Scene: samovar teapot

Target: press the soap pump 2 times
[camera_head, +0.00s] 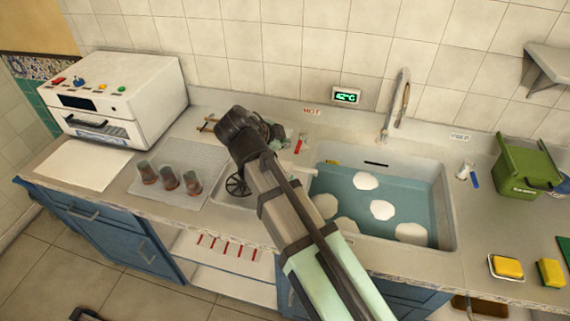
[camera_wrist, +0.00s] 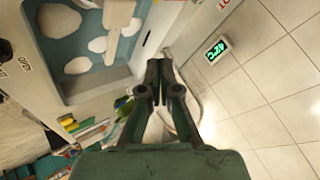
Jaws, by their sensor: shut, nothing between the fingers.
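I cannot make out a soap pump for certain in either view. A small white fitting with a blue lever (camera_head: 466,172) stands right of the sink, but it is too small to identify. My gripper (camera_head: 272,131) is above the counter left of the sink, and my arm hides part of the counter and sink edge. In the wrist view my gripper (camera_wrist: 158,68) has its dark fingers together with nothing between them.
The sink (camera_head: 450,225) holds blue water and several white plates, with a faucet (camera_head: 396,103) behind. Three glasses (camera_head: 168,177) stand on a mat to the left, near a white oven (camera_head: 115,95). A green bin (camera_head: 523,168) and yellow sponges (camera_head: 508,267) are right.

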